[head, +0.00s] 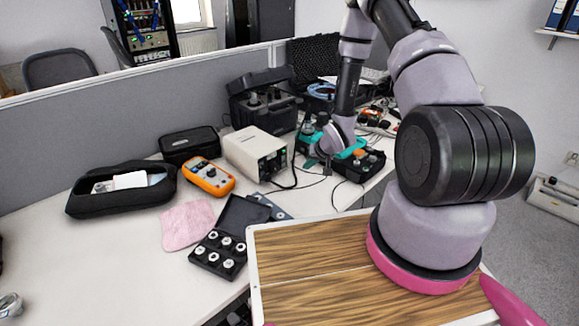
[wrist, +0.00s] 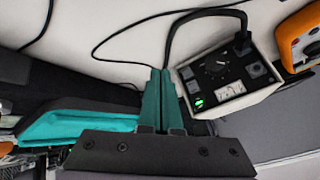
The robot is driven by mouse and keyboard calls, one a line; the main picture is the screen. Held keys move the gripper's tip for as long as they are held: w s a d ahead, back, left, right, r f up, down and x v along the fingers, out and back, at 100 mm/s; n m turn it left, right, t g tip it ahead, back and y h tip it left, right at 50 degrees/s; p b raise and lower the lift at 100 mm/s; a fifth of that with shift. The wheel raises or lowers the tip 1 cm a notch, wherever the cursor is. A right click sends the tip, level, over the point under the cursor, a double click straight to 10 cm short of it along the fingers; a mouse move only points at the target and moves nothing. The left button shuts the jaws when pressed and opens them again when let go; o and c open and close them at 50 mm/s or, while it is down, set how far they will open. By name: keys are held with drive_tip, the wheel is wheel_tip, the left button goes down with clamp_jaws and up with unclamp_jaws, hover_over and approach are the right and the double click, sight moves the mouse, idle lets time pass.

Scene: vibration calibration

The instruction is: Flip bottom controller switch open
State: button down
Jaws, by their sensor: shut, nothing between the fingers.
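The controller is likely the beige box (head: 255,153) on the desk, with its dark front panel facing right in the head view. In the wrist view the controller (wrist: 225,78) appears turned, with a knob, a pale display and a green-lit part (wrist: 198,102) near the panel's corner. That lit part may be the switch; its position is too small to read. My gripper (head: 312,163) has teal fingers and is in front of the panel, to its right. In the wrist view my gripper (wrist: 160,72) is shut and empty, its tips beside the controller and apart from the lit part.
A black cable (wrist: 172,40) loops from the controller close to my fingertips. An orange multimeter (head: 209,176) lies left of the controller, and a black case (head: 262,98) stands behind it. A teal and black device (head: 362,162) lies to the right. An open weight box (head: 219,253) lies in front.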

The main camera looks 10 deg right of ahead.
sight(284, 165)
drive_tip(key=shift+y, duration=0.3)
drive_tip(key=f, duration=0.2)
drive_tip(key=s+f, duration=0.1)
drive_tip(key=f, duration=0.1)
drive_tip(key=shift+s+a, duration=0.15)
drive_tip(key=shift+a, duration=0.05)
drive_tip(key=shift+w+a+f, duration=0.15)
drive_tip(key=shift+w+a, duration=0.65)
drive_tip(key=shift+w, duration=0.4)
drive_tip(key=shift+w+a+f, duration=0.2)
drive_tip(key=shift+w+a, duration=0.6)
drive_tip(key=shift+w, duration=0.45)
drive_tip(key=shift+w+a+f, duration=0.15)
drive_tip(key=shift+w+a, duration=0.65)
drive_tip(key=shift+w, duration=0.4)
drive_tip(key=shift+w, duration=0.1)
drive_tip(key=shift+w+a, duration=0.2)
drive_tip(key=shift+w, duration=0.05)
drive_tip(key=shift+w+a, duration=0.15)
drive_tip(key=shift+w, duration=0.1)
drive_tip(key=shift+s, duration=0.1)
drive_tip(key=shift+s+d, duration=0.35)
drive_tip(key=shift+s, duration=0.15)
